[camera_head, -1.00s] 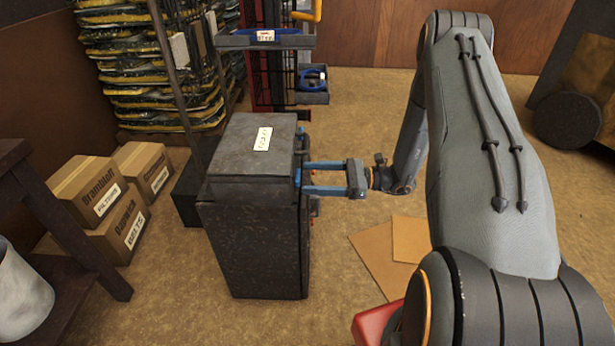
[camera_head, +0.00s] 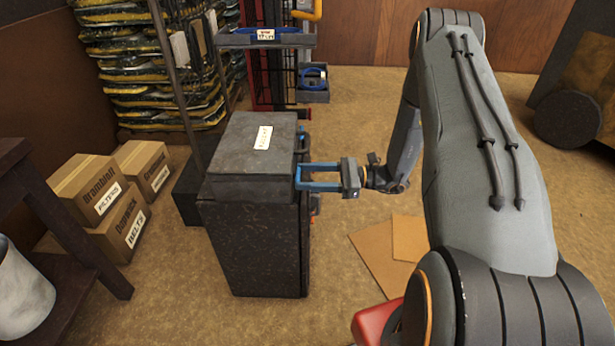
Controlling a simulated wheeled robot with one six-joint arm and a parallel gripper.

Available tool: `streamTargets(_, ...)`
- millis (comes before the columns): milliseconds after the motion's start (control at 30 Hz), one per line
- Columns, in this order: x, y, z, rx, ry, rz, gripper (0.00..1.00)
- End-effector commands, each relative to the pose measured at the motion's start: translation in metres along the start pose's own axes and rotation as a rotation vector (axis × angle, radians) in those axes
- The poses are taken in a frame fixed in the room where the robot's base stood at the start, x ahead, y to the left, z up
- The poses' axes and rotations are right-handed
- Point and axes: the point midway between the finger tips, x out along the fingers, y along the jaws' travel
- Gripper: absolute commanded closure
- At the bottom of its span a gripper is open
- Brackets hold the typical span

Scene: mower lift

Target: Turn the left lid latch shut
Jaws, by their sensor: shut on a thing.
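A dark speckled box (camera_head: 252,245) stands on the floor with its thick grey lid (camera_head: 240,160) lying closed on it. A white label (camera_head: 263,137) is on the lid. My gripper (camera_head: 299,176) has blue fingers and is level with the lid's right side, near its front corner. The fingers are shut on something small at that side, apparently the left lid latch. The latch itself is hidden by the fingers and the lid's edge, so its angle cannot be told. A small dark part (camera_head: 302,140) shows farther back on the same side.
Cartons (camera_head: 97,195) and a dark bench (camera_head: 60,230) stand at the left. A rack of stacked bags (camera_head: 150,75) and a blue-topped stand (camera_head: 265,40) are behind. Flat brown sheets (camera_head: 385,255) lie on the floor to the right.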

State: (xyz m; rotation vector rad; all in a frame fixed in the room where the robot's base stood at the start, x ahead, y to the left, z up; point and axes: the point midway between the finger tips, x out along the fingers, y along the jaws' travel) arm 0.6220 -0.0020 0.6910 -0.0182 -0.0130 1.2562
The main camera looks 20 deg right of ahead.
Motion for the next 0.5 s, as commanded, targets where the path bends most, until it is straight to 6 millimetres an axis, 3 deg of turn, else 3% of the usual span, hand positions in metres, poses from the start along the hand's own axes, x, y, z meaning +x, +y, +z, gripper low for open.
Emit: streamTargets(500,0.0000,-0.0001,0.0000,-0.353,-0.001,0.001,0.69)
